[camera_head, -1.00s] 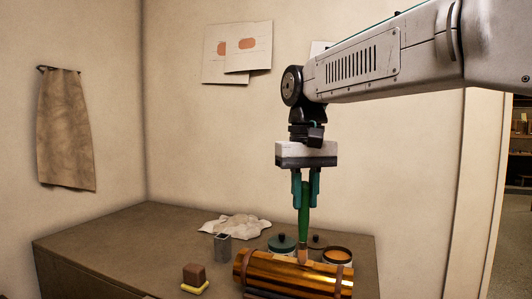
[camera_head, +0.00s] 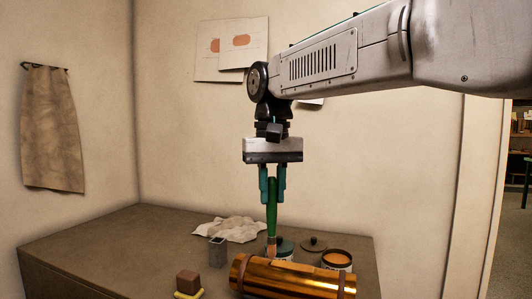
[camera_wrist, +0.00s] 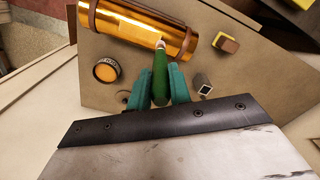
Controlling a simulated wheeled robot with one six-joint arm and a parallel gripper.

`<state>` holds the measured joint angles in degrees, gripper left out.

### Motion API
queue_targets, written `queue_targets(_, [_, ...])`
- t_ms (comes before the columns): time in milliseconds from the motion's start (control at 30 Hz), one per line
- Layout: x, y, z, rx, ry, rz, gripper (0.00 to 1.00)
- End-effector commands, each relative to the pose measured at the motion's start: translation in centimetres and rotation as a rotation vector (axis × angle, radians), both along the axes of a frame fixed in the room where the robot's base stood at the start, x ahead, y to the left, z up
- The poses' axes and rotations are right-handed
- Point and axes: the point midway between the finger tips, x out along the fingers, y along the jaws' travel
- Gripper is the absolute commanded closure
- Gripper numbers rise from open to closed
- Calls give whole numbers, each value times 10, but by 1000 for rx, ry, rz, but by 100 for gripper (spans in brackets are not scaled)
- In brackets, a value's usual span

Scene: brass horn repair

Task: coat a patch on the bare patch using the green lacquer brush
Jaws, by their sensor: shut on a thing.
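My gripper (camera_head: 272,197) points down and is shut on the lacquer brush (camera_head: 271,215), which has a green handle and stands upright. The brush also shows in the wrist view (camera_wrist: 160,75), between the teal fingers (camera_wrist: 160,90). Its tan tip is at the upper side of a shiny brass tube (camera_head: 295,276), left of the tube's middle in the head view. Whether the tip touches the brass, I cannot tell. The tube also shows in the wrist view (camera_wrist: 125,22), with brown straps around it. I cannot make out the bare patch clearly.
An open can with amber contents (camera_head: 337,259) stands behind the tube at right. A green-topped jar (camera_head: 285,246) and a dark lid (camera_head: 313,243) are near it.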

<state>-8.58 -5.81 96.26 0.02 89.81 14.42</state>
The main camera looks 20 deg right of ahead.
Motion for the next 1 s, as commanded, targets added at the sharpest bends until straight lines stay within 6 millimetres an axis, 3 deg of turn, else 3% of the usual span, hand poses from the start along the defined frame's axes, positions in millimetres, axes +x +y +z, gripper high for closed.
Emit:
queue_targets(33, [0,1,14,1,-7,2,100])
queue_targets(600, [0,-1,64,0,-5,0,100])
queue_targets(1000, [0,-3,74,1,-3,-3,100])
